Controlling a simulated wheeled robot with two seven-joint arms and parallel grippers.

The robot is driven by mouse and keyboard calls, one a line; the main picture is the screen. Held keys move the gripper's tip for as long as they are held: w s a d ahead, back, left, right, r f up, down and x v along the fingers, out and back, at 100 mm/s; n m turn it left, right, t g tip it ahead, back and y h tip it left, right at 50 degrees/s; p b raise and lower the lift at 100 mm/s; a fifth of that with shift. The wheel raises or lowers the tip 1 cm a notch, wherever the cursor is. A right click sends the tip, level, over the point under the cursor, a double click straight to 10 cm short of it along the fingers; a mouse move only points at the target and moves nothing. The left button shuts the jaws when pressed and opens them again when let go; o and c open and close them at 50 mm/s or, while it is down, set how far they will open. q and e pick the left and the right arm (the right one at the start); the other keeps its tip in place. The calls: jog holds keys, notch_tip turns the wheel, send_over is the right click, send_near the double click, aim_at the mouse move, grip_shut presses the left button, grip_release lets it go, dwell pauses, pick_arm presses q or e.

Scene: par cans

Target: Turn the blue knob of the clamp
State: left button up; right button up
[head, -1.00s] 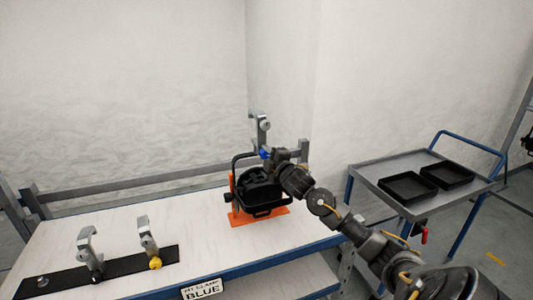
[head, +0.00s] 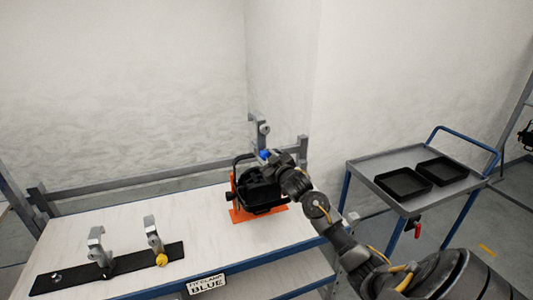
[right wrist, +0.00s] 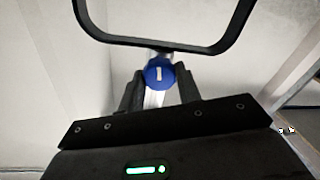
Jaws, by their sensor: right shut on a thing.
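The blue knob (head: 264,154) sits at the foot of a grey hook clamp (head: 258,129) above the black par can (head: 262,192). In the right wrist view the knob (right wrist: 158,74) has a white mark, upright, and lies between the two dark fingertips. My right gripper (head: 270,157) is shut on the blue knob; it also shows in the right wrist view (right wrist: 158,88). The can's black yoke (right wrist: 150,44) arches across the top of the right wrist view. My left gripper is not in view.
The can stands on an orange base (head: 238,214) on the white table (head: 130,220). Two other clamps, one with a yellow knob (head: 161,260), stand on a black strip (head: 128,263). A sign (head: 207,284) reads "FIT CLAMP BLUE". A cart (head: 375,165) with two black trays stands right.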

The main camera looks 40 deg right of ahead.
jog(key=m+p, duration=0.2)
jog(key=m, duration=0.1)
jog(key=shift+m, duration=0.4)
jog(key=m+p, duration=0.1)
jog(key=m, duration=0.1)
jog(key=shift+m, duration=0.4)
jog(key=m, duration=0.4)
jog(key=shift+d+f+m, duration=0.1)
jog(key=shift+m, duration=0.2)
jog(key=m, duration=0.9)
jog(key=shift+m, duration=0.4)
jog(key=m, duration=0.4)
jog(key=shift+m, duration=0.3)
jog(key=m, duration=0.4)
jog(key=shift+f+m, duration=0.1)
jog(key=shift+m, duration=0.2)
jog(key=m, duration=0.4)
jog(key=shift+m, duration=0.4)
